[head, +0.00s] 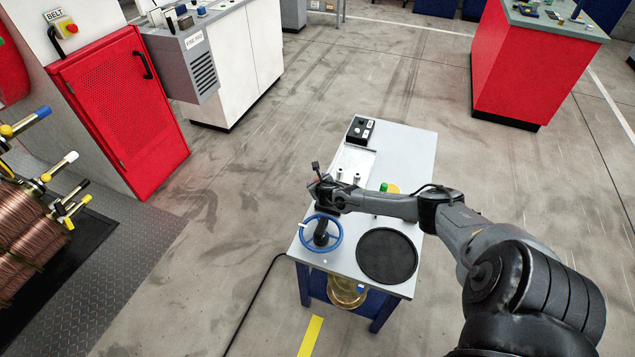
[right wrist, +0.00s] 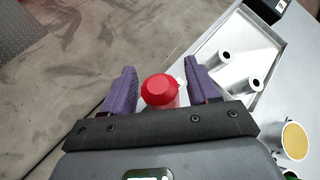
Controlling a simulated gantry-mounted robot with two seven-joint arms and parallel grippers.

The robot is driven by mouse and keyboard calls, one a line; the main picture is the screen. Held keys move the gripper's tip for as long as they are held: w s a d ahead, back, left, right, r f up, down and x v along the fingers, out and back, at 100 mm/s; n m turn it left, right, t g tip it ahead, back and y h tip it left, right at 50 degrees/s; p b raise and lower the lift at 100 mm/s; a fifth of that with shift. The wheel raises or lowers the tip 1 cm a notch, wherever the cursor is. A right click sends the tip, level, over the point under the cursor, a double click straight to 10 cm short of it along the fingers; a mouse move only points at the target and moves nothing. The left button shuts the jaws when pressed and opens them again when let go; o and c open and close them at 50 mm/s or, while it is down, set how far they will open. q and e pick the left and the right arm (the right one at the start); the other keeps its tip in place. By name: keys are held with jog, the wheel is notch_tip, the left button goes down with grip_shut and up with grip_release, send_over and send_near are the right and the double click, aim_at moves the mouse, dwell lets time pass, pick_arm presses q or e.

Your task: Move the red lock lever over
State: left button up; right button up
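The red lock lever (right wrist: 160,90) shows as a red knob in the right wrist view, between the two purple fingers of my right gripper (right wrist: 162,68). A gap shows on each side of the knob, so the gripper is open around it and not clamped. How far down the fingers reach beside it is hard to tell. In the head view my right gripper (head: 323,200) is over the left edge of the small table, just behind the blue handwheel (head: 336,243). It and my arm hide the lever there. My left gripper is not in view.
The grey table (head: 415,150) also bears a black control box (head: 360,130), a shallow tray (right wrist: 250,75) with upright cylinders, a yellow disc (right wrist: 295,140) and a black round pad (head: 386,256). The floor left of the table is open.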

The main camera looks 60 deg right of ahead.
jog(key=shift+r, duration=0.1)
jog(key=shift+s+a+r+p, duration=0.25)
jog(key=shift+a+r+p, duration=0.05)
jog(key=shift+p, duration=0.05)
jog(key=p+v, duration=0.3)
jog(key=v, duration=0.6)
jog(key=shift+s+a, duration=0.25)
jog(key=shift+s, duration=0.05)
jog(key=shift+r, duration=0.2)
